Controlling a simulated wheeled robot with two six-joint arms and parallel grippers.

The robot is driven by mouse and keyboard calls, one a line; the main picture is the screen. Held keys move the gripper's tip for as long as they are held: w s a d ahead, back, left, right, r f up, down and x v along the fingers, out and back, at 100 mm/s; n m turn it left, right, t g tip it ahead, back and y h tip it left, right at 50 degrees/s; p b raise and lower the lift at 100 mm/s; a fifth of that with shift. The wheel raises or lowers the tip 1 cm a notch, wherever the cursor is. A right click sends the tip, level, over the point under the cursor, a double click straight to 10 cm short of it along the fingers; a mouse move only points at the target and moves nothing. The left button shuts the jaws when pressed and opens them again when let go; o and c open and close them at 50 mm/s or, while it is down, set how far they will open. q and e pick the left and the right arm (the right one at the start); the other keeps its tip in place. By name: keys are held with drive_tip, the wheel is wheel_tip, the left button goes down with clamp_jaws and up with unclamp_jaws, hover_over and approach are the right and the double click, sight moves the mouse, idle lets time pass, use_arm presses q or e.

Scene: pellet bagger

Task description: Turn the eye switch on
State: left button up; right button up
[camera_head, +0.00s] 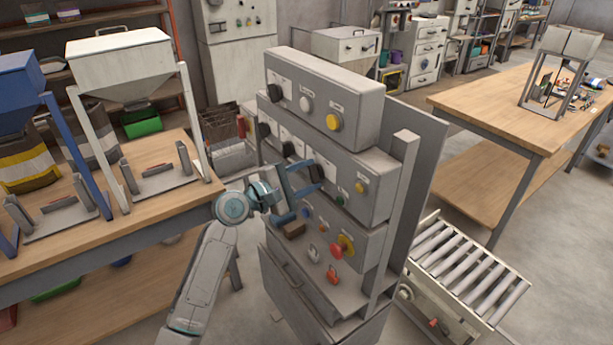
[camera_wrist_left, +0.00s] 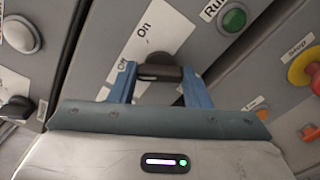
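My left gripper (camera_head: 313,177) reaches in from the left to the middle panel of the grey control cabinet (camera_head: 325,62). In the left wrist view its two blue fingers (camera_wrist_left: 160,76) stand on either side of a dark switch knob (camera_wrist_left: 160,71) and seem to touch both its ends. The knob sits on a white plate (camera_wrist_left: 180,28) marked On and Off. I cannot read a label naming it as the eye switch. The knob's exact pointing is partly hidden by the fingers. My right gripper is not in view.
A green button (camera_wrist_left: 234,19) labelled Run, a pale button (camera_wrist_left: 20,36) and another black knob (camera_wrist_left: 17,108) are close by. A yellow-and-red stop button (camera_head: 345,246) is on the lower panel. A roller conveyor (camera_head: 470,275) stands right; a wooden bench (camera_head: 110,240) stands left.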

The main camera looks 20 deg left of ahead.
use_arm(q)
drive_tip(key=shift+c, duration=0.8)
drive_tip(key=shift+f+m+b, duration=0.15)
drive_tip(key=shift+m+b, duration=4.45)
drive_tip(key=shift+m, duration=1.3)
drive_tip(key=o, duration=1)
